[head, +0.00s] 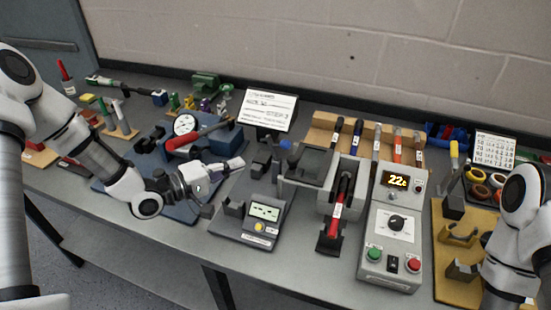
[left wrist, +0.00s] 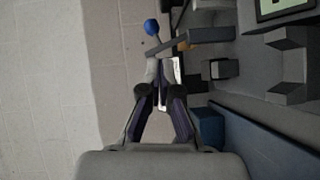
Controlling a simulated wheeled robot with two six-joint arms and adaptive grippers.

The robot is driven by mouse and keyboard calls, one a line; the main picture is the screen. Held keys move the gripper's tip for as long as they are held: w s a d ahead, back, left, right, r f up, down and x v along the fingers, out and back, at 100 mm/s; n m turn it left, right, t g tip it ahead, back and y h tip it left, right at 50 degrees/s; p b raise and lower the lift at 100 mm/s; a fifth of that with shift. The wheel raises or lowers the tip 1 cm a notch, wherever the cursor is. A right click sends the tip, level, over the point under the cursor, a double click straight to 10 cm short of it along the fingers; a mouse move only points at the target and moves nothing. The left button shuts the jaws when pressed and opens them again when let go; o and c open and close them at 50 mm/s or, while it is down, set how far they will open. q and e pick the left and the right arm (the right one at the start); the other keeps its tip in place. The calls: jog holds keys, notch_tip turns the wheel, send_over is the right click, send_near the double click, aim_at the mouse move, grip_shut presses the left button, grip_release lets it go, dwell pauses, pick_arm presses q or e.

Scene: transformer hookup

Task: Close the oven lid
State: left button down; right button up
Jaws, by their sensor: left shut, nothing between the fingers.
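The oven seems to be the grey box (head: 291,192) in the middle of the bench, with a dark panel (head: 312,163) at its top. I cannot tell clearly how far its lid stands open. A blue ball knob (head: 286,145) is at the box's left back side. In the left wrist view the blue knob (left wrist: 152,27) sits just beyond my fingertips, by a grey bar (left wrist: 183,41). My left gripper (head: 238,163) is shut and empty, left of the knob and apart from it. It also shows in the left wrist view (left wrist: 157,72). My right gripper is hidden.
A control unit (head: 397,222) with a lit display stands right of the box, and a small meter (head: 262,215) stands in front. A red-handled tool (head: 343,197) lies in a slot beside it. A blue fixture (head: 215,135) with a dial gauge (head: 185,124) is behind my left arm.

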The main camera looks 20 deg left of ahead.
pick_arm(q)
jog(key=s+d+f+p+x, duration=0.1)
jog(key=p+x, duration=0.1)
jog(key=x, duration=0.8)
jog(key=shift+d, duration=0.5)
pick_arm(e)
jog(key=shift+w+r, duration=0.2)
jog(key=shift+r, duration=0.4)
jog(key=shift+w+r, duration=0.15)
jog(key=shift+r, duration=0.4)
pick_arm(q)
jog(key=shift+s+d+r, duration=0.1)
jog(key=shift+s, duration=0.05)
